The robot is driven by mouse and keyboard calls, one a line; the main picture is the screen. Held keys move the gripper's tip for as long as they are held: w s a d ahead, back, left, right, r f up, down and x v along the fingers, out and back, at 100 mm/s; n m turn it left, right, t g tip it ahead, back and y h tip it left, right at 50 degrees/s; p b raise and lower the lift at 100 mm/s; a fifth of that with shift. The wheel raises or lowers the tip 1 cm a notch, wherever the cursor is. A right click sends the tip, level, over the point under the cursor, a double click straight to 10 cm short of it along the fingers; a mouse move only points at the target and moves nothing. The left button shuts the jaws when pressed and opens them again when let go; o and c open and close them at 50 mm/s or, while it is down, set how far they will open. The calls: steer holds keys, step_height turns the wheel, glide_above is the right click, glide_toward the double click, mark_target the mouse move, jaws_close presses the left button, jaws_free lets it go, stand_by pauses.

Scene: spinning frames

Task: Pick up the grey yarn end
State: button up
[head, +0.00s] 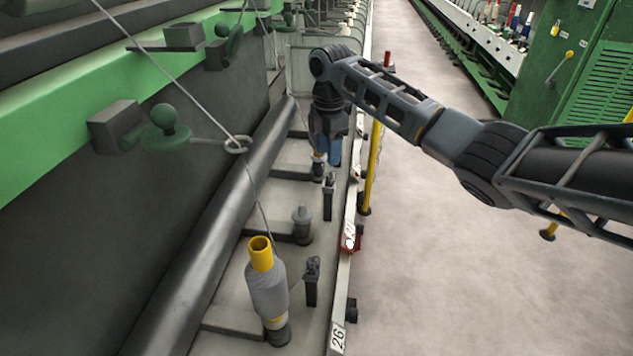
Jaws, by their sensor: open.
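A grey yarn (180,82) runs down from the upper left, reaches a ring guide (236,145) and continues down toward a bobbin (268,290) at the front. The bobbin has grey yarn wound on a yellow tube and stands upright on the machine rail. A loose yarn end cannot be made out. My gripper (327,162) points down farther back along the rail, well beyond this bobbin and to the right of the guide. It is open, though its fingers are small and dark here. Blue parts show at its tip beside a spindle; I cannot tell what they belong to.
A bare spindle (302,225) and black posts (312,281) stand along the rail. A long dark roller (215,220) runs on the left under the green beam (75,120). A yellow upright bar (373,165) stands at the rail's right edge.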

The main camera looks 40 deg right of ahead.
mark_target(329, 174)
steer(key=f, duration=0.4)
steer(key=s+f, duration=0.1)
steer(key=f, duration=0.1)
steer(key=shift+a+f, duration=0.15)
steer(key=shift+f, duration=0.25)
steer(key=c, duration=0.8)
steer(key=shift+r, duration=0.1)
